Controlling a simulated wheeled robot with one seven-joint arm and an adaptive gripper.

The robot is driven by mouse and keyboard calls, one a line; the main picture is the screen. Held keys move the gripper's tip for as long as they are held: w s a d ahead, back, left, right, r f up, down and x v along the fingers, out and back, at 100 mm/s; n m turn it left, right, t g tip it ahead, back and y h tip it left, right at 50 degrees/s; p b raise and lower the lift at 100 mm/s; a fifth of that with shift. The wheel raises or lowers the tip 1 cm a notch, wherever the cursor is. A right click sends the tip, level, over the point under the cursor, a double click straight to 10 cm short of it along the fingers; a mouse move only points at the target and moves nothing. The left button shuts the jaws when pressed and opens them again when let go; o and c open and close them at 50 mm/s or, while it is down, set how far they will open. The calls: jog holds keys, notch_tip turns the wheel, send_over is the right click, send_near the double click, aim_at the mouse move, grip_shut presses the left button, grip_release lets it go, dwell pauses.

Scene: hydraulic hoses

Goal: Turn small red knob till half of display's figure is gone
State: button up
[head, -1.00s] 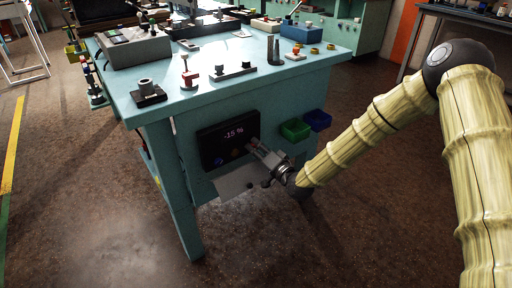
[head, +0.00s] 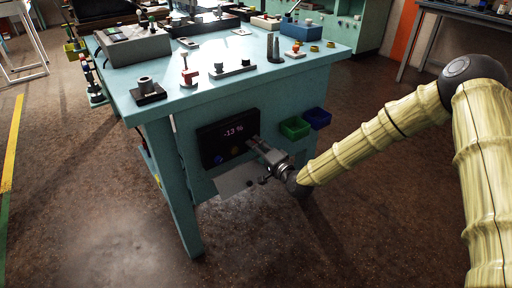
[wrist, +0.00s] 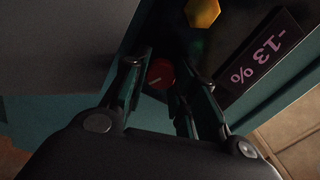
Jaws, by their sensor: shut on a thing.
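The black panel (head: 210,153) is on the side of the teal workbench. Its display (head: 233,132) reads "-13 %", and it shows rotated in the wrist view (wrist: 264,58). The small red knob (wrist: 160,74) shows between my gripper's fingers in the wrist view; in the head view the gripper hides it. My gripper (head: 255,145) reaches the panel's right part and is shut on the red knob. In the wrist view the fingers (wrist: 163,72) lie on either side of the knob. A yellow hexagonal knob (wrist: 202,12) sits beside the red one, and a blue knob (head: 217,159) is farther left.
A green bin (head: 295,128) and a blue bin (head: 318,118) hang on the bench side just right of my gripper. The bench top (head: 225,100) carries several fittings and boxes. The floor in front is clear.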

jog(key=o, duration=1)
jog(key=shift+o, duration=0.2)
jog(key=shift+n, duration=0.3)
jog(key=n+b, duration=0.2)
jog(key=n, duration=0.2)
jog(key=n+b, duration=0.2)
jog(key=n, duration=0.3)
jog(key=n+b, duration=0.2)
jog(key=n, duration=0.3)
jog(key=shift+s+d+r, duration=0.1)
jog(key=shift+s+r, duration=0.05)
jog(key=shift+s, duration=0.2)
jog(key=p+v, duration=0.1)
jog(key=v, duration=1)
jog(key=s+d+f+m+g+h+b, duration=0.1)
jog(key=s+d+f+h, duration=0.1)
jog(key=f, duration=0.6)
jog(key=s+d+f+m+g+h+b, duration=0.1)
jog(key=s+d+f+g+h+b, duration=0.1)
jog(key=s+f, duration=0.3)
jog(key=s+d+f+m+g+h+b, duration=0.1)
jog(key=s+d+f+h, duration=0.1)
jog(key=f, duration=1)
jog(key=shift+s+d+f+g+b, duration=0.2)
jog(key=shift+s+f+g+b, duration=0.15)
jog(key=shift+s, duration=0.4)
